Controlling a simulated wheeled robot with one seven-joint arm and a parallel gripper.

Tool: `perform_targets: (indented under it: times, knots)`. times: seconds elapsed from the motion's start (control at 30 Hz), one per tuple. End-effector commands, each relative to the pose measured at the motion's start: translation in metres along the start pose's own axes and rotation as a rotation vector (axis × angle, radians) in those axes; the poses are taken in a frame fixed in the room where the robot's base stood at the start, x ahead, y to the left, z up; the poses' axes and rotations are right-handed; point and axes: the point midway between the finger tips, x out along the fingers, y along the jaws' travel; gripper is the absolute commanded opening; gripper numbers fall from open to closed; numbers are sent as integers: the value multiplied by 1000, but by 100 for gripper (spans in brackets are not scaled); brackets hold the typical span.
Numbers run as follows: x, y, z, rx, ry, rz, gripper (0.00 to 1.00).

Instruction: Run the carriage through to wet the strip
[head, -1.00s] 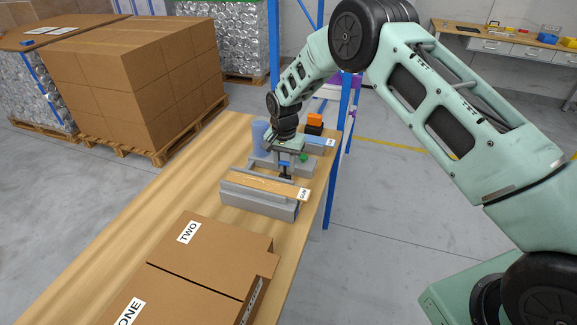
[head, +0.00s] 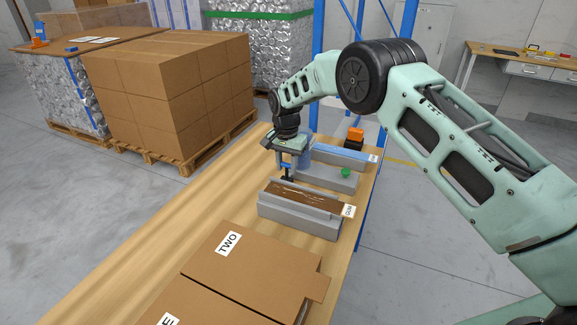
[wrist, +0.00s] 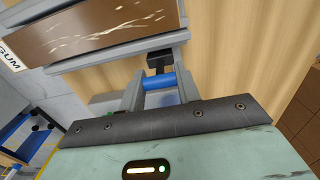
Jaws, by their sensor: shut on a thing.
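The strip (head: 305,196) lies in a grey trough block (head: 290,219) on the wooden bench, a tag reading GUM at its right end. It is dark brown with pale streaks in the head view, and the same strip shows at the upper left of the wrist view (wrist: 105,27). My gripper (head: 288,163) is at the strip's left end, shut on the carriage's blue handle (wrist: 158,82). A black carriage part (wrist: 160,58) sits against the grey trough edge. The carriage's underside is hidden.
Behind the strip stands another grey fixture with a green knob (head: 345,172), then a blue-topped block (head: 340,154) and an orange-and-black item (head: 355,136). Flat cardboard marked TWO (head: 250,265) lies in front. The bench is clear at left.

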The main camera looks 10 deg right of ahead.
Motion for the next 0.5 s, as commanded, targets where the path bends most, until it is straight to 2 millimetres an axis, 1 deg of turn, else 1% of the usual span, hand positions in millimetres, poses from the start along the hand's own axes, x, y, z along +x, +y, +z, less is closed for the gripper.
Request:
perform_targets:
  times: [0.03, 0.13, 0.17, 0.2, 0.23, 0.5]
  knots:
    - [-3, -5, 0, -1, 5, -15, 0]
    - [-3, -6, 1, -1, 6, -17, 0]
    - [-3, -6, 1, -1, 6, -18, 38]
    - [-3, -6, 1, -2, 5, -18, 49]
    - [-3, -6, 1, -2, 5, -17, 55]
    - [-2, -4, 0, -1, 4, -11, 55]
